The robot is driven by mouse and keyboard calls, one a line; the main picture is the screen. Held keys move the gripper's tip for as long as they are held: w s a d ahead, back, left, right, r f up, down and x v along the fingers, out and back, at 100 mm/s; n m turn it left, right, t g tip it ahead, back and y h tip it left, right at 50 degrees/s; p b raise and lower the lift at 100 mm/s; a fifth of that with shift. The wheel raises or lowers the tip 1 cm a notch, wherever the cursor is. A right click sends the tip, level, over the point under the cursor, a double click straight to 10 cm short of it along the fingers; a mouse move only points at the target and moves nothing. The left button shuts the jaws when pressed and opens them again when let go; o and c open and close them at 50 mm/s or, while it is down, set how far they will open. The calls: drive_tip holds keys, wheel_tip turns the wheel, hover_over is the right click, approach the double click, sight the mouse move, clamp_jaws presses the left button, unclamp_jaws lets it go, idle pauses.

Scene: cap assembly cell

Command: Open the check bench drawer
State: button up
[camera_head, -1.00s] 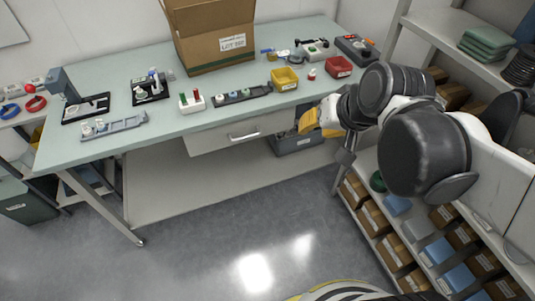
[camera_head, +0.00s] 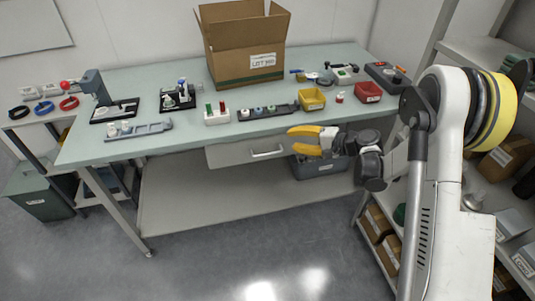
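The check bench (camera_head: 180,143) has a pale green top and stands against the wall. Its white drawer (camera_head: 226,156) hangs under the front edge, right of the middle, with a light bar handle (camera_head: 267,153). The drawer front looks flush under the top, so it appears closed. My gripper (camera_head: 290,142) has yellow fingers and points left, at the right end of the drawer front. The fingers are spread apart with nothing seen between them. They are to the right of the handle and apart from it in the picture.
A grey bin (camera_head: 317,168) sits below the bench behind my gripper. An open cardboard box (camera_head: 228,65), yellow bin (camera_head: 312,98) and red bin (camera_head: 368,92) stand on the bench. Shelving with boxes (camera_head: 377,222) is at the right. The floor before the bench is clear.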

sight(267, 154)
wheel_tip(267, 154, down, 11)
drive_tip(key=m+y+b, duration=0.1)
drive_tip(key=y, duration=0.2)
drive_tip(key=shift+t, duration=0.3)
drive_tip(key=shift+b+x, duration=1.85)
drive_tip(key=shift+x, duration=3.6)
drive_tip(key=shift+s+r, duration=0.1)
clamp_jaws()
